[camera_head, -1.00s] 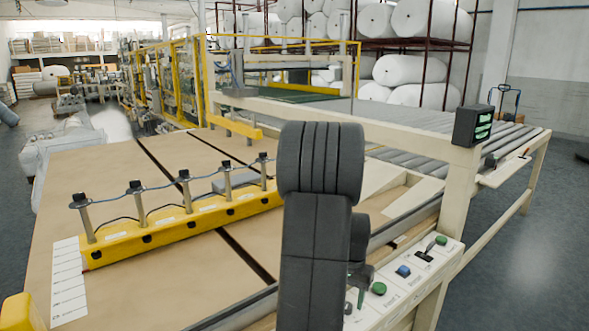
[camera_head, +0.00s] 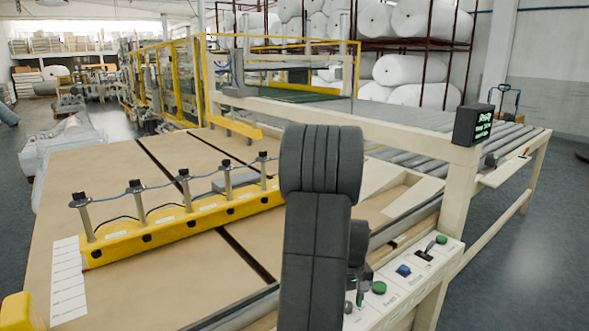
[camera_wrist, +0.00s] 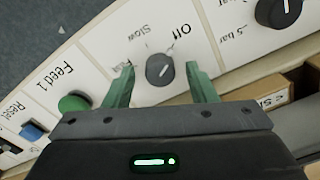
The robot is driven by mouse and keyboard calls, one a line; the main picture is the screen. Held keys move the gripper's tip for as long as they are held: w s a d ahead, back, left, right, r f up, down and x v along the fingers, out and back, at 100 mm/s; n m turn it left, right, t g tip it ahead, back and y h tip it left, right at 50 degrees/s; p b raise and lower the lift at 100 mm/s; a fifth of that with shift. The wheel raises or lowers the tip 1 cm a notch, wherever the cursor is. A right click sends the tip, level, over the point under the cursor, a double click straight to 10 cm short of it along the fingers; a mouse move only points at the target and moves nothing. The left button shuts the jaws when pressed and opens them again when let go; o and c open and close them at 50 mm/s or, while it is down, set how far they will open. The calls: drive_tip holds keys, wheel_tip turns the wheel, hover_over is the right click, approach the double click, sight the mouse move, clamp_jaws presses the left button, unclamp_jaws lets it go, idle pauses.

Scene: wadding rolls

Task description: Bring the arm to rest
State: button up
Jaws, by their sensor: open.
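My arm stands upright in the middle of the head view, dark grey and bent at the top. Its lower part hides some of the control panel (camera_head: 420,270). My gripper (camera_wrist: 160,75) shows in the wrist view with its two green fingers apart, one on either side of a dark rotary knob (camera_wrist: 159,69). The knob's panel is marked "Off" and "Slow"; a further label is partly covered by the left finger. I cannot tell whether the fingers touch the knob. In the head view the gripper is mostly hidden behind my arm.
A green button (camera_wrist: 75,102), a blue button (camera_wrist: 32,131) and another dark knob (camera_wrist: 279,12) sit along the panel. A yellow bar with several posts (camera_head: 180,222) lies on the brown table (camera_head: 120,190). A small display (camera_head: 473,125) stands on the frame's post.

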drive_tip(key=n, duration=1.1)
drive_tip(key=shift+n+b, duration=0.3)
drive_tip(key=shift+n, duration=0.1)
idle(0.3)
